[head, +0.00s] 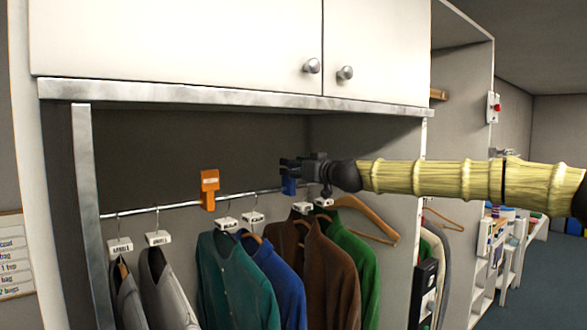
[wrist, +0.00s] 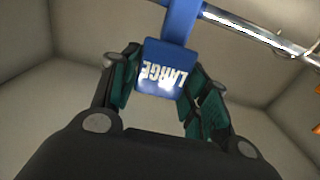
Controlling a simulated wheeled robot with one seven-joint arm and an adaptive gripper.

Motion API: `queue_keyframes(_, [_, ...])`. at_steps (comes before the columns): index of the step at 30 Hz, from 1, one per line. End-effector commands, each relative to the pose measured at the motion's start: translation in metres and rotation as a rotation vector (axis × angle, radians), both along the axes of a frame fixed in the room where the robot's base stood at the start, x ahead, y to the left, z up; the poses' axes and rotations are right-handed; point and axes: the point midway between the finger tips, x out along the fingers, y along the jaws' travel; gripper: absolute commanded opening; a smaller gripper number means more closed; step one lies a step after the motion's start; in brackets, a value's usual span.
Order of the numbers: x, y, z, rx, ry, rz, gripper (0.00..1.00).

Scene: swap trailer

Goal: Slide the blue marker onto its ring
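The blue marker (head: 289,186) is at the metal rail under the cabinet, right of the orange marker. In the wrist view the blue marker (wrist: 165,72) shows a plate lettered "LARGE", with a narrower blue part above it reaching the rail (wrist: 262,38). My gripper (head: 288,168) comes in from the right, at rail height. In the wrist view its green-padded fingers (wrist: 163,88) lie against both sides of the plate and appear shut on it. A ring for the marker cannot be made out; the fingers and marker hide part of the rail.
The orange marker (head: 209,187) sits on the rail further left. Grey, teal, blue, brown and green garments (head: 236,280) hang below on hangers with white tags. A bare wooden hanger (head: 366,215) hangs right of them. The cabinet's metal edge (head: 230,97) runs above.

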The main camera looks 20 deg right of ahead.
Motion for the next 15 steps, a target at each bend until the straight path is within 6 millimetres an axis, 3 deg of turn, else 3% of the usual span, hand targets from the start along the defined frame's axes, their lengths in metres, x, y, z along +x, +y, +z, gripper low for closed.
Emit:
queue_keyframes(2, [0.0, 0.0001, -0.0002, 0.0, 0.0, 0.0, 0.64])
queue_keyframes(15, [-0.0044, -0.0012, 0.0012, 0.001, -0.002, 0.0, 0.64])
